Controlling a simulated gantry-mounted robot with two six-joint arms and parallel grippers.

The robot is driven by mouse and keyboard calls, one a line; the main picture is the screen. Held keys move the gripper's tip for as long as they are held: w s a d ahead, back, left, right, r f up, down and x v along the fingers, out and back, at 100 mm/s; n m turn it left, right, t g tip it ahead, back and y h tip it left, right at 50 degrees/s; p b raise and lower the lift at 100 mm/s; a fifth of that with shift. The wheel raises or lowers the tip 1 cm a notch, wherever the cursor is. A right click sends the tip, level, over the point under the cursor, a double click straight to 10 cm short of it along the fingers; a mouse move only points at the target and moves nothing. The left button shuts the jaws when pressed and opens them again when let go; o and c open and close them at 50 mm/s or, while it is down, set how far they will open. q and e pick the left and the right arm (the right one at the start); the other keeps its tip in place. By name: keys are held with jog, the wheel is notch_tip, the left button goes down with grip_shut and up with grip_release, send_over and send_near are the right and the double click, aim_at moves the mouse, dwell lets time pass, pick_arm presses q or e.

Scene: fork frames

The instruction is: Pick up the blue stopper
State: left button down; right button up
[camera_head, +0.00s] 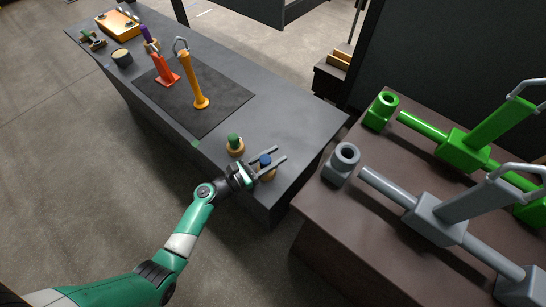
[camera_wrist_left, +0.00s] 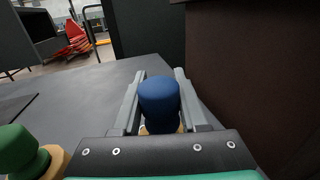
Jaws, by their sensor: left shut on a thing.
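The blue stopper (camera_head: 265,160) is near the front right end of the dark grey table, with a tan base below its blue top. In the left wrist view the blue stopper (camera_wrist_left: 159,98) stands between the two grey fingers. My left gripper (camera_head: 278,157) is shut on it, with the fingers on either side. The palm partly hides its base in the wrist view, so I cannot tell whether it touches the table. My right gripper is not in view.
A green stopper (camera_head: 234,140) on a tan base stands just left of my left gripper; it also shows in the wrist view (camera_wrist_left: 18,150). An orange post (camera_head: 193,82) and an orange-red stand (camera_head: 165,72) are farther back. A brown table (camera_head: 325,230) with green and grey fixtures is at right.

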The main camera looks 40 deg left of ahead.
pick_arm(q)
jog(key=s+d+r+p, duration=0.2)
jog(key=s+r+p, duration=0.8)
jog(key=s, duration=0.3)
jog(key=shift+s+d+r, duration=0.35)
jog(key=shift+r, duration=0.35)
